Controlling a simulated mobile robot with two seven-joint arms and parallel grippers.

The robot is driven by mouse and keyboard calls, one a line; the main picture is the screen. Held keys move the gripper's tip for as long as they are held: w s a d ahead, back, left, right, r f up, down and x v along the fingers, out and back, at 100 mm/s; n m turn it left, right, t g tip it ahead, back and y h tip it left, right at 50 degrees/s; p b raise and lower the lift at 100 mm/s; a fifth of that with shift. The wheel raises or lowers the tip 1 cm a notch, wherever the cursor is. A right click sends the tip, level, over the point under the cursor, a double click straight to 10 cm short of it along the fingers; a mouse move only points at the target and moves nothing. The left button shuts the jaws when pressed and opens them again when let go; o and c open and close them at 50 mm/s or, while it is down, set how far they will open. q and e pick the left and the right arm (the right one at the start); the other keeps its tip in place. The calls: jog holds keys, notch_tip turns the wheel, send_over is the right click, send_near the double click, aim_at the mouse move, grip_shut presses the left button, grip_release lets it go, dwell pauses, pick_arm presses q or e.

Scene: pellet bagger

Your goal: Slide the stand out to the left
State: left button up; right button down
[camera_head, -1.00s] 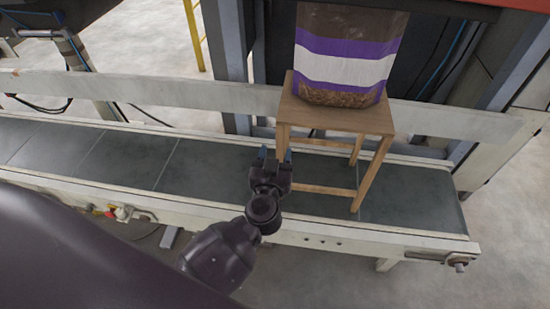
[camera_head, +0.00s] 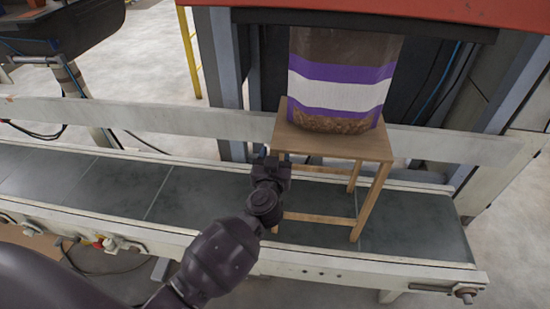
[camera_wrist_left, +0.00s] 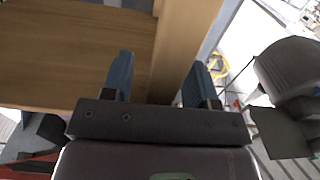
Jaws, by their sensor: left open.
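The stand (camera_head: 335,144) is a light wooden stool, upright on the dark conveyor belt. A brown bag (camera_head: 337,92) with purple and white bands and pellets in its lower part is on its seat. My left gripper (camera_head: 270,160) is at the stand's near left leg, just below the seat edge. In the left wrist view, the open blue fingers of my left gripper (camera_wrist_left: 159,82) lie either side of a wooden leg (camera_wrist_left: 182,45). The gap between fingers and leg is narrow, and contact cannot be told. My right gripper is not in view.
The conveyor belt (camera_head: 95,183) is clear to the left of the stand. A pale rail (camera_head: 150,122) runs along its far side. The machine's red and dark housing (camera_head: 420,14) hangs above the bag. A cable and small fittings (camera_head: 105,242) sit at the near left edge.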

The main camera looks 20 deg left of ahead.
pick_arm(q)
grip_shut()
dwell(0.5)
